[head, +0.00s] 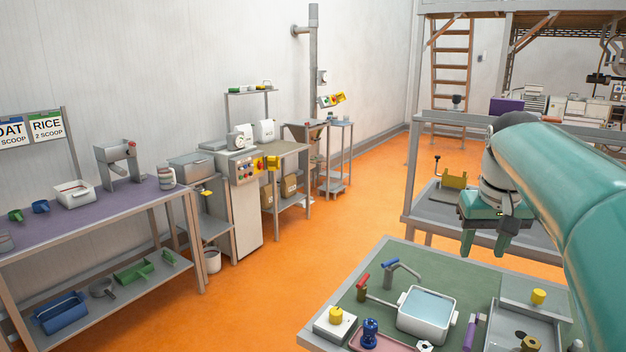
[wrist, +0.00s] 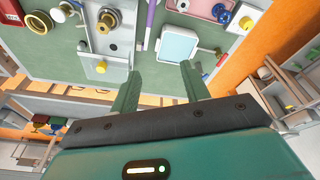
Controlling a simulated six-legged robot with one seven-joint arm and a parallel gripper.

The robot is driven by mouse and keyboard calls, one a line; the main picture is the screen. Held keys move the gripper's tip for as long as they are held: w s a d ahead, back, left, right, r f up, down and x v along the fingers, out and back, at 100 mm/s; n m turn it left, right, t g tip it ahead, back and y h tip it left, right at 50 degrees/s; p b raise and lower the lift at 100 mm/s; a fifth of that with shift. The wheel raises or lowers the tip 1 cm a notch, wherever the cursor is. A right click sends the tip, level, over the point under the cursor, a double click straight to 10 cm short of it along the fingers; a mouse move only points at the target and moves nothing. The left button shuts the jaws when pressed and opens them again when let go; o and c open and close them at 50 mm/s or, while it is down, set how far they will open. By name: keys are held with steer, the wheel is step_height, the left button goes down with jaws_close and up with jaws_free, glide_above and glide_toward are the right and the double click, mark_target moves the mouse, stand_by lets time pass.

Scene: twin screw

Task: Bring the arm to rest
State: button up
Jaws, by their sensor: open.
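My arm (head: 560,175) is teal and reaches in from the right edge of the head view. My gripper (head: 484,245) hangs down beyond the far edge of the green-topped bench (head: 385,259). In the wrist view my gripper (wrist: 158,85) shows two green fingers spread apart, with nothing between them. The fingers point toward the bench and the gap between them is empty. No contact with anything shows.
The bench holds a basin of water (head: 428,308), a faucet (head: 403,268), a blue valve (head: 370,332) and a metal plate with a yellow knob (head: 538,297). A grey table (head: 430,222) stands behind my gripper. Orange floor (head: 262,285) is clear at left.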

steer(key=s+a+f+t, duration=0.1)
steer(key=s+a+f, duration=0.6)
steer(key=s, duration=0.2)
steer(key=s+a+f+n+t+y, duration=0.1)
steer(key=s+a+f+t, duration=0.1)
steer(key=s+a+f, duration=0.5)
steer(key=s+a, duration=0.1)
steer(key=s, duration=0.2)
steer(key=shift+a+n, duration=0.2)
steer(key=shift+n, duration=0.1)
steer(key=shift+d+f, duration=0.1)
stand_by(0.9)
